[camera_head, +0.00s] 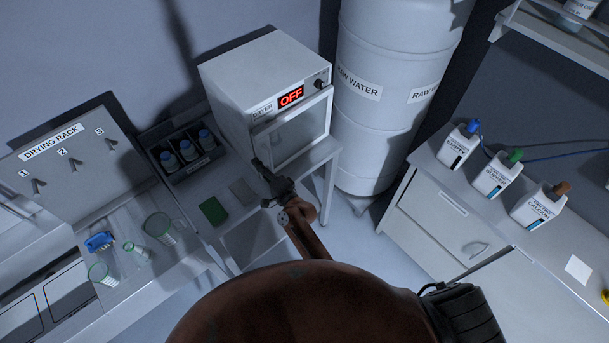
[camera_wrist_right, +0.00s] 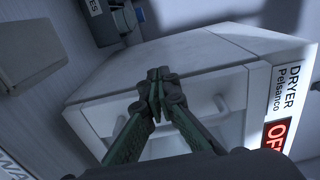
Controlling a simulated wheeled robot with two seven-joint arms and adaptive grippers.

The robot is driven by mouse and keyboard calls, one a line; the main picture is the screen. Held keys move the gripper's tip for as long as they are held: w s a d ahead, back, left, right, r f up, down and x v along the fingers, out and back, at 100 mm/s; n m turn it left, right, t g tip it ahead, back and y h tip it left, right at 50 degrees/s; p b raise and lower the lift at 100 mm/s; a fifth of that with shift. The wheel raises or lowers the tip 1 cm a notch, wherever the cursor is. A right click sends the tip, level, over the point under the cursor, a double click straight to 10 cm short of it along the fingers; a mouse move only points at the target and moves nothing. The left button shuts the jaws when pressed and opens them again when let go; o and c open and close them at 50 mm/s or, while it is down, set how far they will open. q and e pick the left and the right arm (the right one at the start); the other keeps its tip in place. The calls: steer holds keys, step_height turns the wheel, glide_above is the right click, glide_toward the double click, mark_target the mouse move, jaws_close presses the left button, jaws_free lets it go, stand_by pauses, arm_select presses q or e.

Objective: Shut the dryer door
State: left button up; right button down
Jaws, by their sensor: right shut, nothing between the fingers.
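The dryer (camera_head: 245,75) is a white box on a bench at the back, with a red OFF display and a door with a grey window. The door (camera_head: 302,128) looks flush or nearly flush with the front; I cannot tell whether a small gap remains. My right gripper (camera_head: 260,168) is at the door's lower left corner, its fingers together and empty. My left gripper is out of view.
A raw water tank (camera_head: 375,120) stands close to the dryer's right. A rack of blue-capped bottles (camera_head: 182,155) is to its left. A green pad (camera_head: 214,210) lies on the bench. Glassware stands by the drying rack, and three bottles stand on the right cabinet.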

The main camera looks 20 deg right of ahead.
steer(key=s+d+f+m+g+y+b, duration=0.1)
steer(key=s+d+f+m+y, duration=0.1)
steer(key=s+d+m, duration=0.6)
steer(key=s+d+f+m+g+y+b, duration=0.1)
steer(key=s+d+m+g+y, duration=0.1)
steer(key=s+d+m, duration=0.65)
steer(key=w+a+n+p, duration=0.1)
steer(key=w+a+p, duration=0.2)
steer(key=w+a, duration=0.5)
steer(key=shift+w+a, duration=0.3)
steer(key=shift+a, duration=0.15)
steer(key=shift+n, duration=0.25)
steer(key=shift+a, duration=0.1)
